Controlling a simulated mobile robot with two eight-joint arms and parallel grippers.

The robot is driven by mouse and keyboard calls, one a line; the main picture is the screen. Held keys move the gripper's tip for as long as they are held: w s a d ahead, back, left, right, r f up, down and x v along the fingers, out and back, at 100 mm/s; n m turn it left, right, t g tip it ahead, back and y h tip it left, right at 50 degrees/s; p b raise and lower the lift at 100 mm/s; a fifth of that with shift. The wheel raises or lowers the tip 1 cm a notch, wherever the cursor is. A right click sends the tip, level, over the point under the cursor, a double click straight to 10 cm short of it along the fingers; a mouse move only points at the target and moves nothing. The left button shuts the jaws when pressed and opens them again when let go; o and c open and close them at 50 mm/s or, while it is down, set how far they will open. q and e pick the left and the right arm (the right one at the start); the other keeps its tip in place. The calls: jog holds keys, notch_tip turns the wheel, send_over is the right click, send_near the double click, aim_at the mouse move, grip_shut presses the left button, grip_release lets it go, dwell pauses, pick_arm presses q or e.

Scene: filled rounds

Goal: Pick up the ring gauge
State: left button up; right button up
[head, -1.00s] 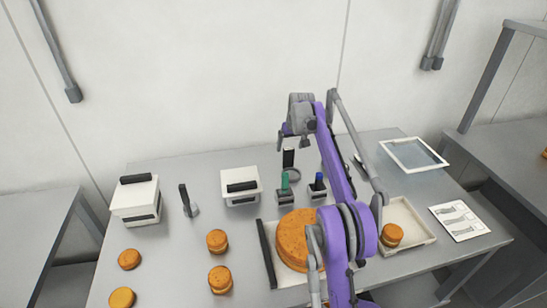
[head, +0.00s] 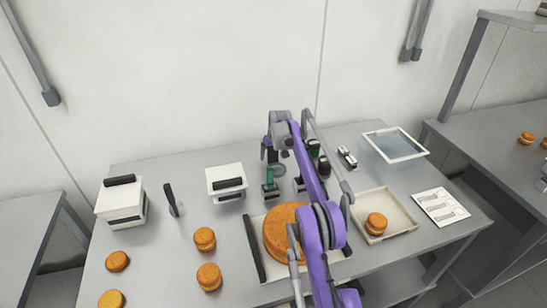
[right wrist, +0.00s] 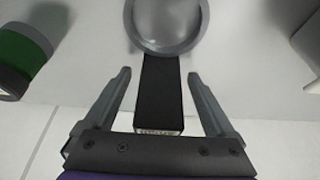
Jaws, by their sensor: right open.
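The ring gauge has a grey ring and a black handle (right wrist: 160,92). In the right wrist view its handle lies between the two grey fingers of my right gripper (right wrist: 160,78), with a gap on both sides. The ring is just beyond the fingertips, cut by the top edge. In the head view my right gripper (head: 274,154) is at the back of the table, over the gauge; the grey ring (head: 279,176) shows just below it and the handle is mostly hidden. My right gripper is open. My left gripper is not in view.
A green-topped item (head: 270,180) stands close by the gauge, with dark items to its right. A large orange round cake (head: 279,235) and a pale tray (head: 398,213) with a small filled round (head: 376,223) lie nearer. White boxes stand left.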

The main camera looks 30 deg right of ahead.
jog(key=c, duration=1.4)
grip_shut()
jog(key=shift+r, duration=0.1)
